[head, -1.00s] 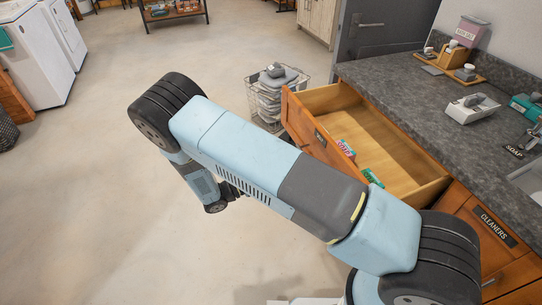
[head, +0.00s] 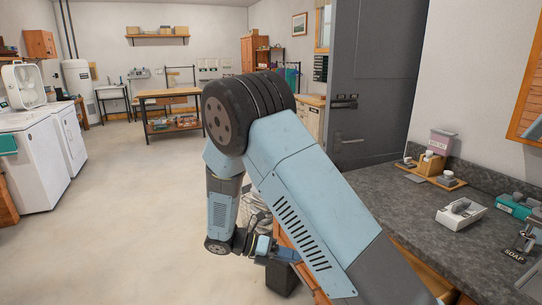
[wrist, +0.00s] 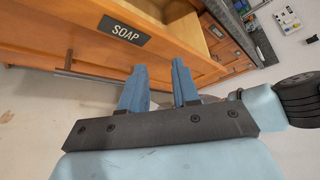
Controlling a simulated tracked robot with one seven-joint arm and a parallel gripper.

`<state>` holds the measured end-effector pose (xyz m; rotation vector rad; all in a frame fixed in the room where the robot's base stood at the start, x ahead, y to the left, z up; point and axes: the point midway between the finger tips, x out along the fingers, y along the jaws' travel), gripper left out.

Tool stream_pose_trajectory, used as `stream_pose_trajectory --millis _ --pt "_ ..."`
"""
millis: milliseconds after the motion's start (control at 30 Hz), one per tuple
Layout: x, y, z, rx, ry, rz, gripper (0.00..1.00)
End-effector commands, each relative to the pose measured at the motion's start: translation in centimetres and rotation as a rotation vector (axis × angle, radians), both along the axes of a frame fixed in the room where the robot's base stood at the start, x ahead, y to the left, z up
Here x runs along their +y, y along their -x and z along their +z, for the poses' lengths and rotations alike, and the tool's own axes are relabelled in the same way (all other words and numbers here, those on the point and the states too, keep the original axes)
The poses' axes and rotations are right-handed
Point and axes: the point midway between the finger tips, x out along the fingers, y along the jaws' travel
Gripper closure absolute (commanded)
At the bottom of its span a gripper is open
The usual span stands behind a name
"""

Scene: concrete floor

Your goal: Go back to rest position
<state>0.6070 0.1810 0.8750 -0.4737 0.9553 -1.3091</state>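My gripper (wrist: 160,85) shows two blue fingers standing apart in the wrist view, with nothing between them. It is in front of the wooden drawer (wrist: 65,28) labelled SOAP, whose bar handle lies just beyond the fingers. The drawer is open, with bare wood inside visible. In the head view my arm is folded up, its elbow high in the middle and its forearm hanging down. My gripper (head: 287,255) points right there, low beside the counter. My upper arm hides most of the drawer in the head view.
The dark counter (head: 400,215) runs along the right, with a white box (head: 461,213), a wooden tray (head: 432,165) and a soap sign on it. A grey door stands behind it. White laundry machines (head: 35,165) stand left. The floor (head: 130,220) between is clear.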

Motion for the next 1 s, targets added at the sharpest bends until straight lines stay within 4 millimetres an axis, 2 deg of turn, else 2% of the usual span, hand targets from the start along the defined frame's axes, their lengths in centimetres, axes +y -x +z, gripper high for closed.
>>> stream_pose_trajectory --millis 100,467,1000 --pt "-1.7 0.2 2.8 -0.101 -0.092 -0.098 0.69" --pt "-6.3 2.1 9.7 -0.41 -0.326 -0.408 0.69" --pt "-12.4 7.1 18.7 -0.886 -0.605 -0.92 0.69"
